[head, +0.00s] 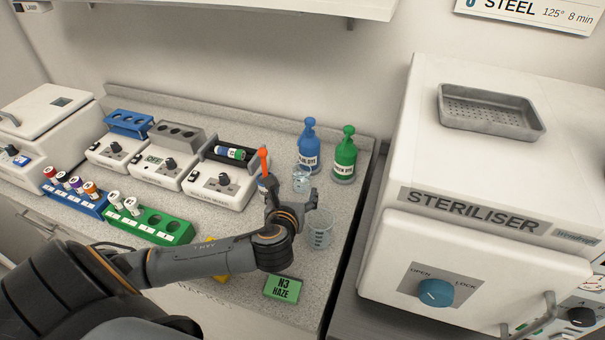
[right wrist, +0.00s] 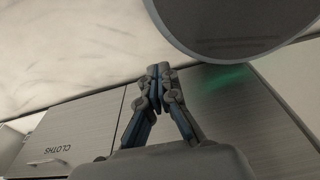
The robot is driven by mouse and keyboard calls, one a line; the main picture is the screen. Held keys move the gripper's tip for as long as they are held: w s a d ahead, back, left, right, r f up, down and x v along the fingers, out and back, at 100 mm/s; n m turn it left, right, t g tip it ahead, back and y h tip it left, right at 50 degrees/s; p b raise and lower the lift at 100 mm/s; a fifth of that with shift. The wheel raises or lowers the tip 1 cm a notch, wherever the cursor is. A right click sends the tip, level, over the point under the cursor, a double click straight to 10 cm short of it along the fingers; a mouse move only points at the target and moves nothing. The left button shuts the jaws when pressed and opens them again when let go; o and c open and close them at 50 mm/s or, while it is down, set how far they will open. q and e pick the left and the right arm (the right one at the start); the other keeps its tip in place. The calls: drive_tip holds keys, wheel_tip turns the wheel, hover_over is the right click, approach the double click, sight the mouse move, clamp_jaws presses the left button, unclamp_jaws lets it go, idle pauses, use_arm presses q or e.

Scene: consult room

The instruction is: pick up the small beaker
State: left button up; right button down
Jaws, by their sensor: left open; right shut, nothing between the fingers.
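The small beaker (head: 301,180) is clear glass and stands upright on the speckled counter, in front of the blue dye bottle. A larger clear beaker (head: 320,234) with markings stands nearer, at the right of my left gripper. My left gripper (head: 291,194) is open and empty, its fingers pointing toward the small beaker; I cannot tell whether they touch it. My right gripper (right wrist: 160,72) is shut and empty in the right wrist view, in front of cabinet fronts, and no beaker shows there.
Blue (head: 308,148) and green (head: 345,156) dye bottles stand behind the small beaker. An orange-topped item (head: 263,160) stands close to the left finger. A roller mixer (head: 220,184) and a green rack (head: 150,223) are at left. The steriliser (head: 480,180) stands across a gap at right.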

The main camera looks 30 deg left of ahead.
sight(300, 177)
use_arm(q)
drive_tip(key=x, duration=0.5)
drive_tip(key=shift+w+a+p, duration=0.1)
drive_tip(key=shift+w+p, duration=0.15)
drive_tip(key=shift+p, duration=0.05)
drive_tip(key=shift+w+a+f, duration=0.15)
drive_tip(key=shift+w+f, duration=0.1)
drive_tip(key=shift+w, duration=0.05)
drive_tip(key=shift+p+x, duration=0.4)
drive_tip(key=shift+x, duration=0.35)
drive_tip(key=x, duration=0.3)
drive_tip(key=shift+f, duration=0.1)
drive_tip(key=shift+w+a+f, duration=0.15)
drive_tip(key=shift+w, duration=0.05)
drive_tip(key=shift+c, duration=0.5)
drive_tip(key=c, duration=1.1)
drive_tip(key=shift+c, duration=0.5)
use_arm(e)
drive_tip(key=shift+s+d+r, duration=0.45)
drive_tip(key=shift+s+r, duration=0.05)
drive_tip(key=shift+s, duration=0.1)
drive_tip(key=shift+s+d+r, duration=0.4)
drive_tip(key=shift+s+r, duration=0.1)
drive_tip(key=shift+s, duration=0.1)
use_arm(q)
drive_tip(key=shift+p, duration=0.35)
use_arm(e)
drive_tip(key=shift+r, duration=0.1)
